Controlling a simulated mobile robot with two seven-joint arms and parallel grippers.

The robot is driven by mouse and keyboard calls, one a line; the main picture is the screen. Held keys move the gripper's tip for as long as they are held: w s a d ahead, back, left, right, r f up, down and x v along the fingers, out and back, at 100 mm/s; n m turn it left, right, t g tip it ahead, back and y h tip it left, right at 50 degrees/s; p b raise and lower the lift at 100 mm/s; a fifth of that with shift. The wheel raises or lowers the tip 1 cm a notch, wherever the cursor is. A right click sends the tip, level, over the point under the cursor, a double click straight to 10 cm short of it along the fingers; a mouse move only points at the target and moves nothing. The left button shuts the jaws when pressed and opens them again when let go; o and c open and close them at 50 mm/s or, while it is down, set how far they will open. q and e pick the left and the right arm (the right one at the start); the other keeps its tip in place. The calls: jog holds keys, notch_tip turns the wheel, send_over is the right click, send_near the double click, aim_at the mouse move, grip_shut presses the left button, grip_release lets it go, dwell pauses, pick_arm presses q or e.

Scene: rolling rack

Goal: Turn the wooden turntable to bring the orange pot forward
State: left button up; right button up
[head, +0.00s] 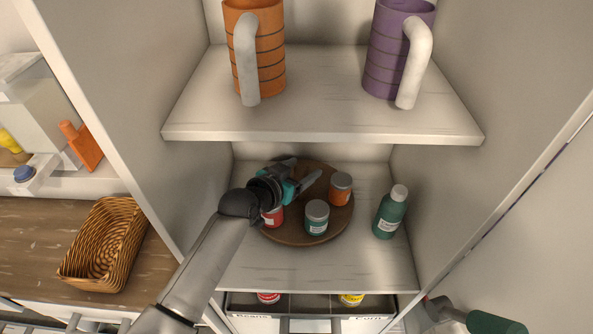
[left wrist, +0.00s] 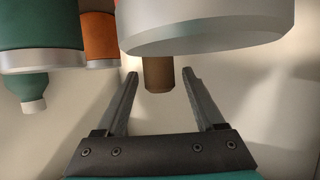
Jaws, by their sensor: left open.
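The round wooden turntable (head: 302,237) sits on the lower shelf. The orange pot (head: 340,189) stands on its right side, the green pot (head: 316,218) at its front and the red pot (head: 272,216) at front left, partly hidden by my arm. My left gripper (head: 300,173) is open over the turntable's back left, beyond the red pot. In the left wrist view, a brown upright peg (left wrist: 158,73) appears between the open fingers (left wrist: 160,75), with a gap each side. The orange pot (left wrist: 98,40) and green pot (left wrist: 40,35) show there upside down.
A green bottle (head: 390,212) stands right of the turntable. The upper shelf (head: 320,124) above holds an orange mug (head: 268,62) and a purple mug (head: 385,50). Cabinet walls close in both sides. A wicker basket (head: 105,245) is outside at left.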

pick_arm(q)
jog(key=p+v, duration=0.1)
jog(key=v, duration=1.4)
jog(key=shift+s, duration=0.1)
